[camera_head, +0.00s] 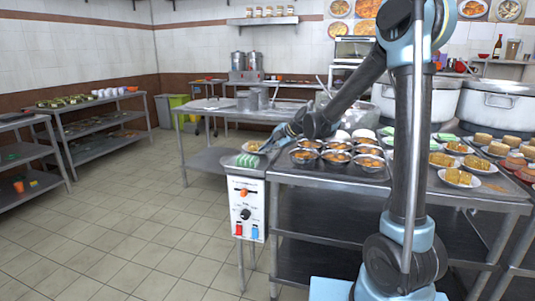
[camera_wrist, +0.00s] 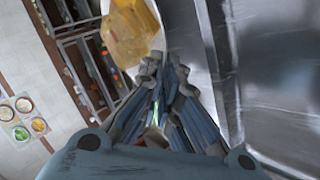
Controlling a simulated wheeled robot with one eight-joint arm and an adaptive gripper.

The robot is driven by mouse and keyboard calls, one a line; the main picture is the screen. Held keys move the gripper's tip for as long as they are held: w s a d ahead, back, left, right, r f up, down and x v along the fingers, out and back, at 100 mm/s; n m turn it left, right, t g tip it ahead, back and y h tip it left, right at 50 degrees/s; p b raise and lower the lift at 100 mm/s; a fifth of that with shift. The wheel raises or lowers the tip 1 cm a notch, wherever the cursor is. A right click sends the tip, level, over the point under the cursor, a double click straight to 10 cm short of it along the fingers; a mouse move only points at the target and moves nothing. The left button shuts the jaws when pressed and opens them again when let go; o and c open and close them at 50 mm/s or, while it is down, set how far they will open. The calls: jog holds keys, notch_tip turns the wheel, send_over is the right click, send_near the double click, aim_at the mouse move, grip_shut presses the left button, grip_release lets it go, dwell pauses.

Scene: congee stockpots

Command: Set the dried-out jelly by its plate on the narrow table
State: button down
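My gripper (camera_head: 268,146) reaches low over the back of the narrow table (camera_head: 248,171) in the head view. In the wrist view its fingers (camera_wrist: 163,64) are drawn close together. An amber, partly see-through lump (camera_wrist: 130,30), which may be the jelly, shows just beyond the fingertips. I cannot tell whether they touch it. A pale plate (camera_head: 254,146) with something orange on it shows beside the gripper in the head view. Green-and-white pieces (camera_head: 247,160) lie nearer on the same narrow table.
The metal worktable (camera_head: 310,182) to the right carries several bowls (camera_head: 336,157) close to my gripper. Large stockpots (camera_head: 497,105) stand farther right. Shelves (camera_head: 95,125) line the left, with open tiled floor (camera_head: 130,215) between.

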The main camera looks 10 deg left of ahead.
jog(key=shift+f, duration=0.5)
jog(key=c, duration=2.1)
grip_release()
jog(key=v, duration=1.2)
jog(key=shift+s, duration=0.1)
jog(key=shift+s, duration=0.1)
